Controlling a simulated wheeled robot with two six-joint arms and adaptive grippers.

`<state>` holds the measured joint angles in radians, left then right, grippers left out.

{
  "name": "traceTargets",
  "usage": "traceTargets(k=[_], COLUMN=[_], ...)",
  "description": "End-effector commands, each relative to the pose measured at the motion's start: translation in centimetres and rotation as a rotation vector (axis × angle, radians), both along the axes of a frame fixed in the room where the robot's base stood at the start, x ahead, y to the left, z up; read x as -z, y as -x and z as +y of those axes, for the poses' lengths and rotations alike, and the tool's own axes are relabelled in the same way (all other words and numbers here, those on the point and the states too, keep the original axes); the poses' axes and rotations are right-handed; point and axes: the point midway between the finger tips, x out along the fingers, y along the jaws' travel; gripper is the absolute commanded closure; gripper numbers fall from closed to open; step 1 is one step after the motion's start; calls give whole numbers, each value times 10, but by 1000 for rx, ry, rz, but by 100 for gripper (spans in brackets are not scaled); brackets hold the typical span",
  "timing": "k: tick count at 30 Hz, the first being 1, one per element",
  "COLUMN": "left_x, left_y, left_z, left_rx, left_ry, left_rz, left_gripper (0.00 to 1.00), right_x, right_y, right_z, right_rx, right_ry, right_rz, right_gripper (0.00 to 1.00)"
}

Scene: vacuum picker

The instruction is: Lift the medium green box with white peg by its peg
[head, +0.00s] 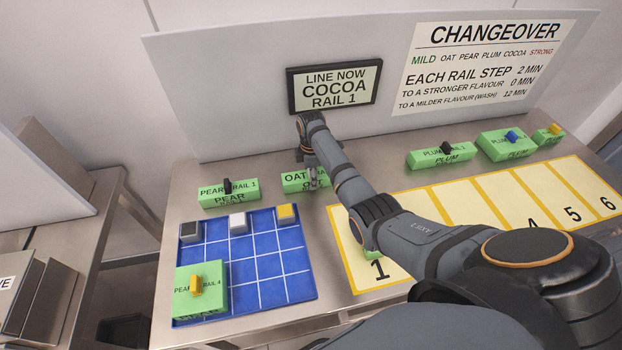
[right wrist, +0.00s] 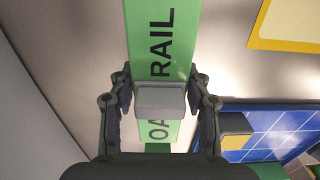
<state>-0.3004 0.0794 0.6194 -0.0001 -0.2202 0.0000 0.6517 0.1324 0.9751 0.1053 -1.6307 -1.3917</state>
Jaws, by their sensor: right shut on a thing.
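The medium green box with white peg (head: 294,183), labelled OAT, is on the steel table below the COCOA sign, partly covered by my right gripper. In the right wrist view the green box (right wrist: 160,45) runs up the middle, its lettering reading RAIL and OA. Its white peg (right wrist: 160,99), greyish here, sits between the two fingers. My right gripper (right wrist: 161,92) is shut on the peg, one finger at each side. In the head view the right gripper (head: 312,178) points down at the box. I cannot tell whether the box is clear of the table. My left gripper is out of view.
A green PEAR box (head: 228,193) with a black peg stands to the left. A blue gridded tray (head: 265,262) holds several blocks. A numbered yellow mat (head: 480,205) lies right, partly under my arm. Green PLUM boxes (head: 440,158) stand behind it. A panel rises behind.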

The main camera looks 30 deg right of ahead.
Motion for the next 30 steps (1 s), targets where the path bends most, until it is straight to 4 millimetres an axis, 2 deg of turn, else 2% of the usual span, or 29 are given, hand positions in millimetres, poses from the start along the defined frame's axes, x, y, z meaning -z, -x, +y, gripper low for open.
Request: traceTargets(k=[11, 16, 22, 25, 26, 30], left_x=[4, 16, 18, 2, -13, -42], left_y=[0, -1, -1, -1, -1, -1], left_z=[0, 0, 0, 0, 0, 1], left_rx=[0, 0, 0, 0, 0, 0], left_ry=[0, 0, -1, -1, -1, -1], left_rz=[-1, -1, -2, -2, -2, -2], left_gripper=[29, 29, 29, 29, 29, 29], right_x=[-6, -32, -70, -100, -107, -118], right_y=[-1, -1, 27, 44, 51, 74], right_z=[0, 1, 20, 32, 36, 53], right_rx=[0, 0, -1, -2, -2, -1], right_ry=[0, 1, 0, -1, -2, -3], right_rz=[-4, -7, -6, -2, 3, 3], right_gripper=[88, 88, 88, 88, 88, 88])
